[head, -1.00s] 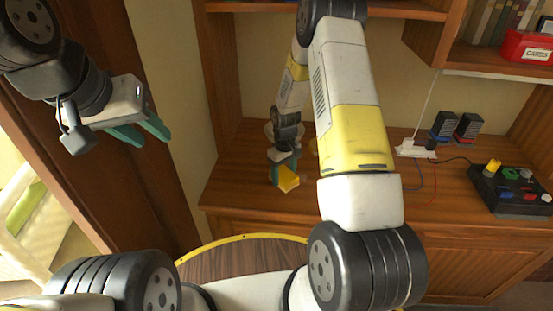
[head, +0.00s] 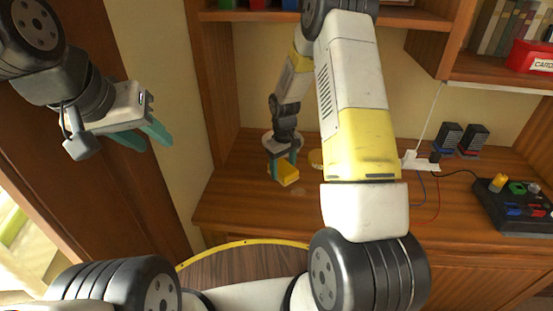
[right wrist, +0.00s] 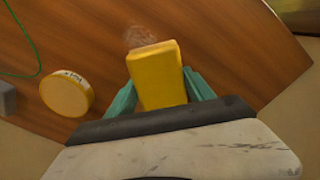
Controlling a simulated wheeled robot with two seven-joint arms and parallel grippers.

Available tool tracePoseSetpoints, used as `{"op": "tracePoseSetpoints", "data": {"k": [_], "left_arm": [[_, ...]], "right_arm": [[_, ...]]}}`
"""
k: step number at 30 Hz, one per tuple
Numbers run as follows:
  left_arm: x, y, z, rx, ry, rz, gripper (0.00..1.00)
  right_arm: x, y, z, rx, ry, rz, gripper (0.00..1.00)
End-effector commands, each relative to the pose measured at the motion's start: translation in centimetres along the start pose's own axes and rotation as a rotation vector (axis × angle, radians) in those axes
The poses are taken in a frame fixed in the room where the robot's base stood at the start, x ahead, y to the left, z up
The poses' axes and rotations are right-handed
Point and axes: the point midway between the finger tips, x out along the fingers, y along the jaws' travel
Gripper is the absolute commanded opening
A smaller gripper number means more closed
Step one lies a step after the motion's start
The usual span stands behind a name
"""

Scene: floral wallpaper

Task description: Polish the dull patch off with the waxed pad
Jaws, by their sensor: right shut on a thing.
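My right gripper (head: 284,169) is shut on a yellow pad (head: 288,175) and holds it over the wooden desk top. In the right wrist view the pad (right wrist: 157,75) sits between the two green fingers. The dull patch (right wrist: 138,36) is a pale, scuffed smear on the wood just beyond the pad's far end, partly hidden by it. In the head view the patch (head: 300,190) shows faintly beside the pad. I cannot tell whether the pad touches the wood. My left gripper (head: 148,134) is open and empty, away from the desk at the left.
A round yellow tin (right wrist: 66,94) lies left of the pad; in the head view the tin (head: 315,158) is partly behind my right arm. A power strip (head: 416,161), cables and a control box (head: 515,205) stand to the right. The desk's left front is clear.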

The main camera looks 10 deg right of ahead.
Motion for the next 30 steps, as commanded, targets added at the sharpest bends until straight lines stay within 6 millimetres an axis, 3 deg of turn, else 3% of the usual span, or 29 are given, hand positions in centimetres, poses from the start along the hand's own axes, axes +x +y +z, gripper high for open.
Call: {"op": "tracePoseSetpoints", "data": {"k": [12,30], "left_arm": [[0.0,0.0,0.0,0.0,0.0,0.0,0.36],[0.0,0.0,0.0,0.0,0.0,0.0,0.36]], "right_arm": [[-3.3,-0.5,-0.2,0.0,0.0,0.0,0.11],[-3.3,-0.5,-0.2,0.0,-0.001,0.0,0.11]]}}
